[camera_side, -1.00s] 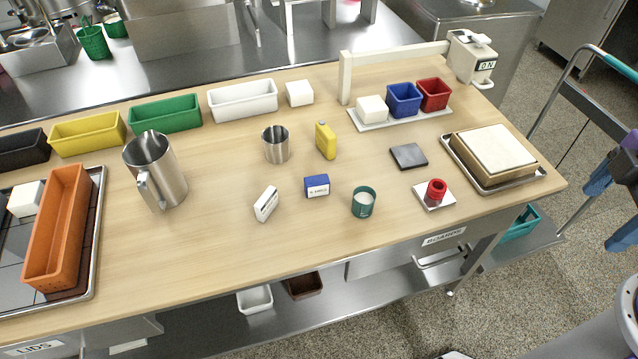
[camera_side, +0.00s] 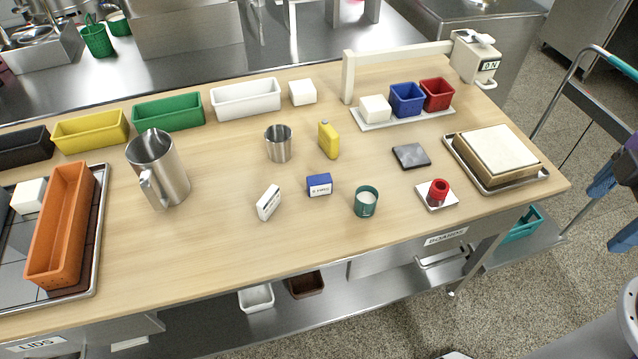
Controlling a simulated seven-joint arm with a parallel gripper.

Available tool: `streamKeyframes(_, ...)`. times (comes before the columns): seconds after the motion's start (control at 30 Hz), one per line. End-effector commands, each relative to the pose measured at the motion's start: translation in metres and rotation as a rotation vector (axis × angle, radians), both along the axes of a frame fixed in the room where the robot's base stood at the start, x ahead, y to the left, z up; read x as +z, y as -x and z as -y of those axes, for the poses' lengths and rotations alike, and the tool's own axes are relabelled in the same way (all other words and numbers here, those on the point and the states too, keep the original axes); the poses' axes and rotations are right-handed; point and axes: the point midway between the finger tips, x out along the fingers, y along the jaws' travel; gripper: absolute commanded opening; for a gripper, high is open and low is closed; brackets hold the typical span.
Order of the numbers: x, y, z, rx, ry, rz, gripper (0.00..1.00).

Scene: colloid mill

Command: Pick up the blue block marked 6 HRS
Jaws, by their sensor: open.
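The blue block (camera_side: 319,185) sits upright on the wooden worktop, near the middle. It has a blue top and a white front label with small dark lettering, which is hard to read but looks like "6 HRS". A white block (camera_side: 269,203) with a dark marking stands to its left, and a dark green cup (camera_side: 366,201) with pale contents stands to its right. Neither touches it. My gripper is not in view, and nothing covers the blue block.
A metal cup (camera_side: 279,143) and yellow bottle (camera_side: 328,139) stand behind the block. A steel jug (camera_side: 157,168) is left; a dark slab (camera_side: 411,156) and red ring piece (camera_side: 438,192) are right. Bins line the back. The worktop's front middle (camera_side: 225,250) is clear.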

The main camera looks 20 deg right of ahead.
Motion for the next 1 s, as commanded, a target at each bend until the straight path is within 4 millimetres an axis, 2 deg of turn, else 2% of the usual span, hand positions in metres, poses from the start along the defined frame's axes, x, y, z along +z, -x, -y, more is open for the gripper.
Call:
streamKeyframes(0.13, -0.002, -0.005, -0.002, 0.017, 0.020, 0.007, 0.89)
streamKeyframes(0.23, -0.006, -0.020, -0.008, 0.077, 0.084, 0.034, 0.89)
streamKeyframes(0.47, -0.026, -0.085, -0.043, 0.346, 0.350, 0.150, 0.89)
streamKeyframes(0.7, -0.049, -0.148, -0.103, 0.668, 0.626, 0.279, 0.89)
streamKeyframes(0.87, -0.070, -0.179, -0.154, 0.892, 0.795, 0.366, 0.89)
streamKeyframes(1.0, -0.093, -0.196, -0.204, 1.100, 0.931, 0.446, 0.89)
